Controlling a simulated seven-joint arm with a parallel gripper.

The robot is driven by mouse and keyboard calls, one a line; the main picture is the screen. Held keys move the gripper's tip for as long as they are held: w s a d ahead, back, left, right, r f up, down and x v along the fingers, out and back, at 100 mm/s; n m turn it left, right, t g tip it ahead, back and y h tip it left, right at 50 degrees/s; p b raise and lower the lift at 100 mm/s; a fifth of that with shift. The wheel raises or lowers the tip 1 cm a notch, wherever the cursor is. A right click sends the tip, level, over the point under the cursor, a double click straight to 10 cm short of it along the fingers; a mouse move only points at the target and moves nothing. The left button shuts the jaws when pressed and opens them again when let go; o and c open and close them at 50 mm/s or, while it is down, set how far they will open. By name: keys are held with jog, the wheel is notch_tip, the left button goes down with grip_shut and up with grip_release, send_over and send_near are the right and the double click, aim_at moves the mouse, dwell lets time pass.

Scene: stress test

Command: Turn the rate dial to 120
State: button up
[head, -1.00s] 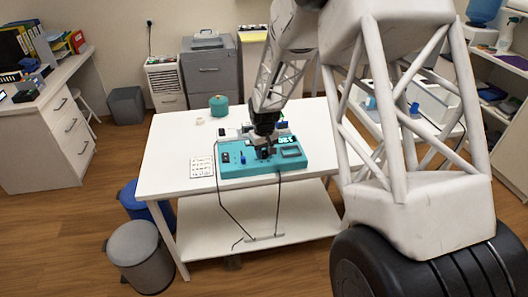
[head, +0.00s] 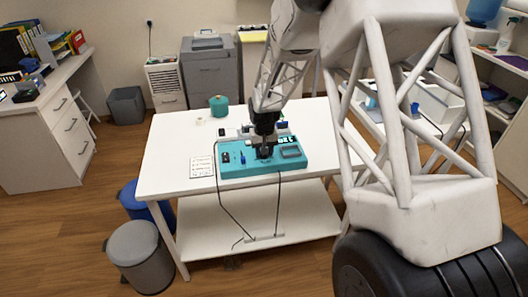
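The teal device (head: 234,169) lies on the white table (head: 170,160), with a dark screen (head: 291,152) on its right part and a blue knob (head: 243,158) left of its middle. A small lit readout (head: 286,140) sits at its back right; its digits are too small to read surely. My gripper (head: 264,153) points down at the middle of the device, at or just above its top face. The rate dial is not clearly visible; my gripper covers that spot. I cannot tell whether the fingers are closed on it.
A printed card (head: 202,166) lies left of the device. A teal canister (head: 219,106) stands at the back of the table. Two dark cables hang over the front edge. The table's left part is mostly clear.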

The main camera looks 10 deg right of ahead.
jog(key=o, duration=0.3)
jog(key=shift+r, duration=0.1)
jog(key=shift+r, duration=3.75)
jog(key=shift+s+r, duration=0.1)
